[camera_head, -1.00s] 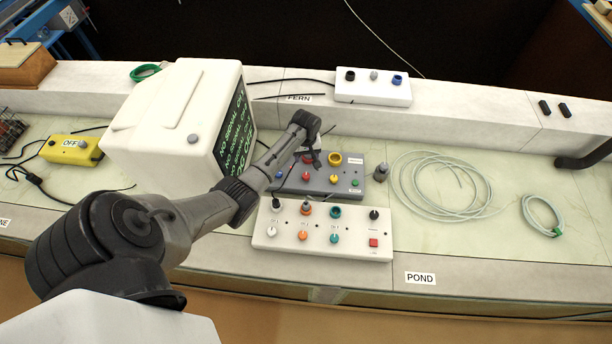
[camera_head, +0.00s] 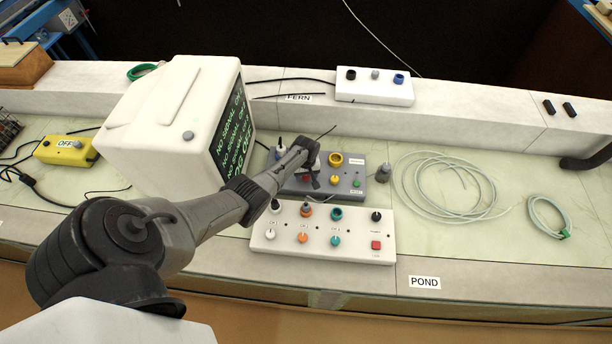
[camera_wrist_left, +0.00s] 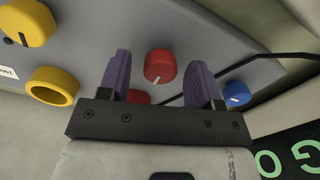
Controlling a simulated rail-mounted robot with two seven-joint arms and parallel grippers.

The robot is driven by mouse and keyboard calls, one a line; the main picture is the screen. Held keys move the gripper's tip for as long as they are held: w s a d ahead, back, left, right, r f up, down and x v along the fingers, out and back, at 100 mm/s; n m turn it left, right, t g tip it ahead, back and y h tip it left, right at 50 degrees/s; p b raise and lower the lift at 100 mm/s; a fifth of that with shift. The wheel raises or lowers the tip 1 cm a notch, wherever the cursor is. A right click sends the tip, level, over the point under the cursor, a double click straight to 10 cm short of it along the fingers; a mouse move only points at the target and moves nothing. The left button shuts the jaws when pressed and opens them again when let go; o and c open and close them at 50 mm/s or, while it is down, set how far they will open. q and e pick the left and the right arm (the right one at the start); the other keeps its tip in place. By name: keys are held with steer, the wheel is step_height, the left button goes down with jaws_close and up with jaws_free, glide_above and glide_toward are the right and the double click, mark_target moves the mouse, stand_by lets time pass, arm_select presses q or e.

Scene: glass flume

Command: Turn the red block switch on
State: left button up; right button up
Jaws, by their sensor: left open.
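The red knob (camera_wrist_left: 159,65) is a round rotary switch with a white pointer line on a grey control box (camera_head: 350,185). In the left wrist view it lies between the two purple fingers of my left gripper (camera_wrist_left: 158,63), with gaps on both sides. The gripper is open and empty. A second red part (camera_wrist_left: 138,97) is mostly hidden behind the gripper's body. In the head view my left gripper (camera_head: 312,180) is over the left part of the grey box, and a bit of red (camera_head: 306,179) shows beside it. My right gripper is not in view.
Beside the red knob are a blue knob (camera_wrist_left: 236,94), a yellow knob (camera_wrist_left: 28,22) and a yellow ring (camera_wrist_left: 53,86). A white control box (camera_head: 350,245) stands in front. A white monitor (camera_head: 155,130) stands left, coiled hose (camera_head: 450,187) right. A thin black cable passes near the fingers.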

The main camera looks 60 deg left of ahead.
arm_select(q)
steer(key=c, duration=0.9)
steer(key=shift+c, duration=0.2)
steer(key=shift+m, duration=0.4)
steer(key=m, duration=0.3)
steer(key=shift+p, duration=0.4)
steer(key=m, duration=0.4)
steer(key=shift+m, duration=0.3)
steer(key=m, duration=0.5)
steer(key=shift+m, duration=2.2)
